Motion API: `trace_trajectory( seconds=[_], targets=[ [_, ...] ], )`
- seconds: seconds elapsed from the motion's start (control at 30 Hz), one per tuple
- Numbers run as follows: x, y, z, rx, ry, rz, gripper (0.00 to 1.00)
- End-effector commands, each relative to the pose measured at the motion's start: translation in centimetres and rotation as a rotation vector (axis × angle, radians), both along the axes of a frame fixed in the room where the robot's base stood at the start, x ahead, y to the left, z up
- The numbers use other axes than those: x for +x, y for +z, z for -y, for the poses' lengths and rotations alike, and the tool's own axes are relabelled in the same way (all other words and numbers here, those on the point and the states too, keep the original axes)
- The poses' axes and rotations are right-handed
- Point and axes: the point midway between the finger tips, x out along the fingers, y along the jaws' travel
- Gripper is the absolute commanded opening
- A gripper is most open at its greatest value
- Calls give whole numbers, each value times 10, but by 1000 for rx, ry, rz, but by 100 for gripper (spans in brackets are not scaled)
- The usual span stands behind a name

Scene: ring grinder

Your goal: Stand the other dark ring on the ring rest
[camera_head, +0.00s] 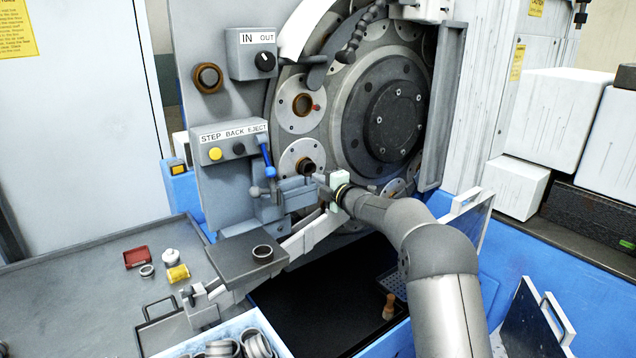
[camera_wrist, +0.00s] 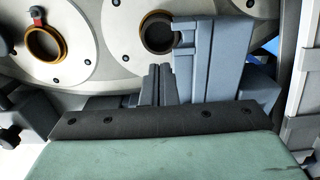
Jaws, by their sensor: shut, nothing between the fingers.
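A dark ring (camera_head: 262,252) lies on a flat dark grey plate (camera_head: 237,266) in front of the machine. Another dark ring (camera_head: 308,168) sits in the opening of a pale disc on the machine's wheel; it shows in the wrist view (camera_wrist: 158,36), partly covered by a blue-grey block. My gripper (camera_head: 321,183) is just below and right of that opening. In the wrist view its two fingers (camera_wrist: 158,72) are together, with nothing between them, close below the dark ring. Which part is the ring rest I cannot tell for certain.
A blue-grey bracket (camera_wrist: 213,58) stands close to my fingers' right. A brass-rimmed opening (camera_head: 303,104) lies higher on the wheel. A blue-handled lever (camera_head: 266,155) is left of my gripper. A white bin (camera_head: 225,334) holds several rings. A red tray (camera_head: 138,257) lies on the grey bench.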

Motion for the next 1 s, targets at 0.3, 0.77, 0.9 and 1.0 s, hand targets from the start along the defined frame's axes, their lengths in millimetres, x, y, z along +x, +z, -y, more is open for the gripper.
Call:
trace_trajectory(
  seconds=[0.3,0.77,0.9,1.0],
  targets=[
    [-8,-3,59,1,-6,2,0],
    [12,5,47,1,2,-1,0],
    [25,5,36,2,2,-1,0],
    [33,5,29,1,1,-1,0]
  ],
)
